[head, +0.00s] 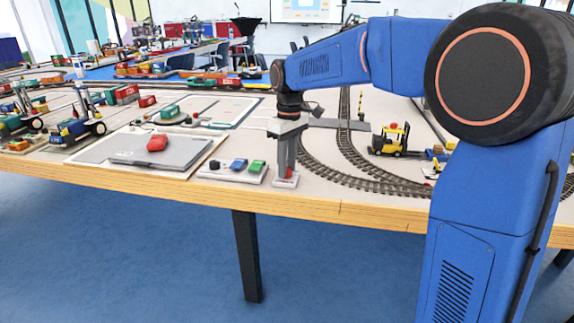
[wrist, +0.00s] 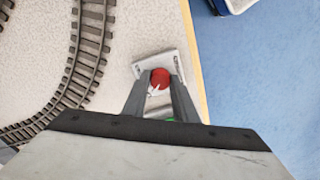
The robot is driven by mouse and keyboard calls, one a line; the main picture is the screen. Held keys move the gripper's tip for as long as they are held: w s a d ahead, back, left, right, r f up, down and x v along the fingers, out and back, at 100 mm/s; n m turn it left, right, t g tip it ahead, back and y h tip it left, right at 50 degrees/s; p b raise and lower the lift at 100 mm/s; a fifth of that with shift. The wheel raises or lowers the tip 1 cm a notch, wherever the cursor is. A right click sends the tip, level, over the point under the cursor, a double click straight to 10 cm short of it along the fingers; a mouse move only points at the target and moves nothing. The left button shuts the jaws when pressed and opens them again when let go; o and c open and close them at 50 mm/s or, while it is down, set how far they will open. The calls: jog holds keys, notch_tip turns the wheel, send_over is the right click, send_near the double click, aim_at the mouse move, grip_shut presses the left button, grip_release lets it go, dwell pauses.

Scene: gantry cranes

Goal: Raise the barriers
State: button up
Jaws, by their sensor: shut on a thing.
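My gripper (head: 285,173) points straight down over a small white control plate (head: 293,182) at the table's front edge. In the wrist view its fingers (wrist: 160,80) are closed around a red round knob (wrist: 159,76) on the white plate (wrist: 142,69). A bit of green shows between the fingers nearer the palm. A thin yellow-and-black post (head: 361,102) stands beside the track at the back; I cannot tell whether it is a barrier.
Left of my gripper is a white panel with blue and green switches (head: 238,165), then a grey laptop-like board (head: 150,150) with a red object (head: 157,143). Curved track (head: 350,178) and a yellow forklift (head: 391,140) lie to the right. Toy cranes stand at the far left.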

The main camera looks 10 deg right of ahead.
dwell(0.4)
jog(key=o, duration=1)
jog(key=shift+o, duration=0.2)
notch_tip(320, 180, up, 17)
jog(key=shift+w+d+r, duration=0.2)
jog(key=shift+w+d, duration=0.15)
jog(key=s+d+f+m+t, duration=0.1)
jog(key=s+d+f+m, duration=0.1)
jog(key=s+d+f, duration=0.45)
jog(key=s+d+f+m+t, duration=0.2)
jog(key=s+d, duration=0.1)
jog(key=s, duration=0.7)
jog(key=s+d+f+m+t, duration=0.15)
jog(key=s+d+f, duration=0.3)
jog(key=s, duration=0.45)
jog(key=s+d+f+m, duration=0.3)
jog(key=s+f, duration=0.5)
jog(key=f, duration=0.1)
jog(key=shift+s+f+t, duration=0.35)
jog(key=shift+f, duration=0.05)
